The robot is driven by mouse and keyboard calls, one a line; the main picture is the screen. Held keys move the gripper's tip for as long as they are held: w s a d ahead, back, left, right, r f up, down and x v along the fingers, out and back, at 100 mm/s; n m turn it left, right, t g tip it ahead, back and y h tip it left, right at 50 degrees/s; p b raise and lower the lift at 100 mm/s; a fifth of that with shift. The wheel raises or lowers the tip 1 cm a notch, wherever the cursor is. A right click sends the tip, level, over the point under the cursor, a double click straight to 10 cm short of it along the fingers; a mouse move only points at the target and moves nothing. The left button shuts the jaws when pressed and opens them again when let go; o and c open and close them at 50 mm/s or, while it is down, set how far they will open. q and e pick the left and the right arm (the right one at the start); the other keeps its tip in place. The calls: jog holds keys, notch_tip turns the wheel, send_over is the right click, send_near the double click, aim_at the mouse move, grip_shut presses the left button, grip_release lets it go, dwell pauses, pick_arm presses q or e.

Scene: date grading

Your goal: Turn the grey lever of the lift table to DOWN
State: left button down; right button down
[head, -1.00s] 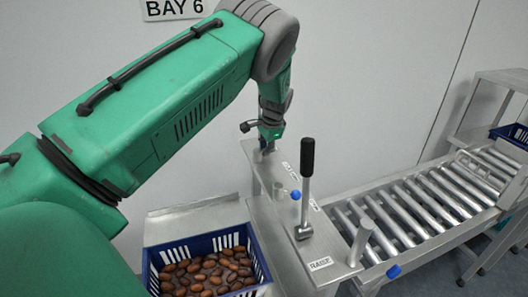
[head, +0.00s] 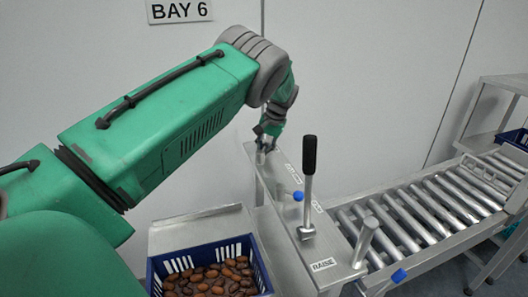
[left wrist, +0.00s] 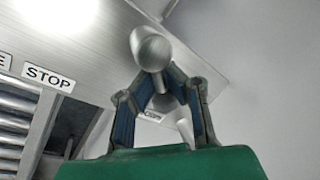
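The grey lever (left wrist: 151,50) shows in the left wrist view as a rounded grey knob at the fingertips. It stands at the far end of the metal panel (head: 284,228), and in the head view my gripper mostly hides it. My left gripper (head: 264,146) points down there. In the left wrist view both fingers of the left gripper (left wrist: 160,76) bend inward and close in on the lever just below its knob. A small label, partly hidden, shows between and beside the fingers. My right gripper is in neither view.
A black-handled lever (head: 309,160) stands upright near the RAISE label (head: 323,265). Blue knobs (head: 298,196) (head: 399,275) sit nearby. A roller conveyor (head: 430,210) runs to the right. A blue crate (head: 153,280) of dates stands at the front. A STOP label (left wrist: 48,77) shows in the wrist view.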

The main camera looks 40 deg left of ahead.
pick_arm(q)
jog(key=shift+w+a+r, duration=0.15)
jog(key=shift+w+r, duration=0.45)
jog(key=shift+r, duration=0.05)
jog(key=c, duration=1.6)
grip_release()
jog(key=shift+c, duration=0.2)
jog(key=shift+o, duration=1.2)
jog(key=shift+f, duration=0.35)
jog(key=shift+r, duration=0.2)
jog(key=v, duration=1.1)
jog(key=shift+w+d+r, duration=0.15)
jog(key=shift+w+d, duration=0.05)
jog(key=shift+a, duration=0.1)
